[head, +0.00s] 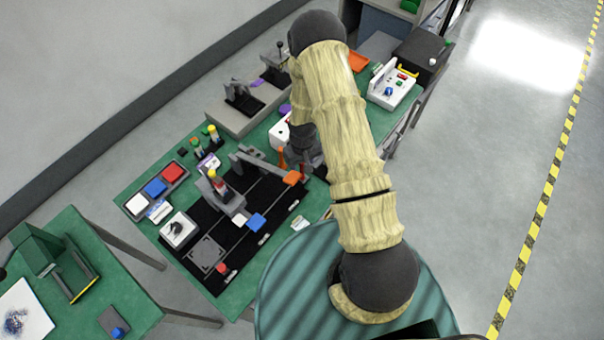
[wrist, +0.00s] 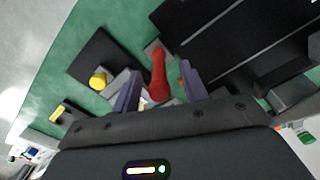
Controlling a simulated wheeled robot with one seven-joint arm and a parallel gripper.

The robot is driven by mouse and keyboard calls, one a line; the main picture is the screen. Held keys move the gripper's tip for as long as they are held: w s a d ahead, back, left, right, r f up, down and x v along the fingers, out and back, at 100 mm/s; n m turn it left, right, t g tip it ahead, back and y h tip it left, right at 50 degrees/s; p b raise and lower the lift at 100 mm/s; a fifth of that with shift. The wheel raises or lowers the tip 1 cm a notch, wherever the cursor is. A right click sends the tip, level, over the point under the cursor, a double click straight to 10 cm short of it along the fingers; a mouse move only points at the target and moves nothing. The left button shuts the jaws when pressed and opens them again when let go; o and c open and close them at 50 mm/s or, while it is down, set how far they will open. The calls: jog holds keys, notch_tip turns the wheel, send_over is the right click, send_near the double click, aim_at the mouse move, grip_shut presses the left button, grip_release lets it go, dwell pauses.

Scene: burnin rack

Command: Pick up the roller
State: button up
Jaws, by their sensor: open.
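A red, rounded, elongated piece (wrist: 158,72), which looks like the roller or its handle, stands between the two fingers of my gripper (wrist: 159,70) in the wrist view. The gripper is open, with a finger on each side of the piece. I cannot tell whether either finger touches it. In the head view an orange-red upright piece (head: 283,160) shows just left of my gripper (head: 304,160), which is low over the green bench. The arm hides part of that spot, and the piece's lower end is hidden in the wrist view.
Red, blue and white blocks sit in a tray at left. A yellow knob (wrist: 97,78) is left of the fingers.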

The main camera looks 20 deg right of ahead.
jog(key=shift+w+f+p, duration=0.1)
jog(key=shift+f+p, duration=0.2)
jog(key=shift+f, duration=0.9)
jog(key=shift+s, duration=0.2)
jog(key=shift+w, duration=0.1)
jog(key=shift+c, duration=0.4)
grip_shut()
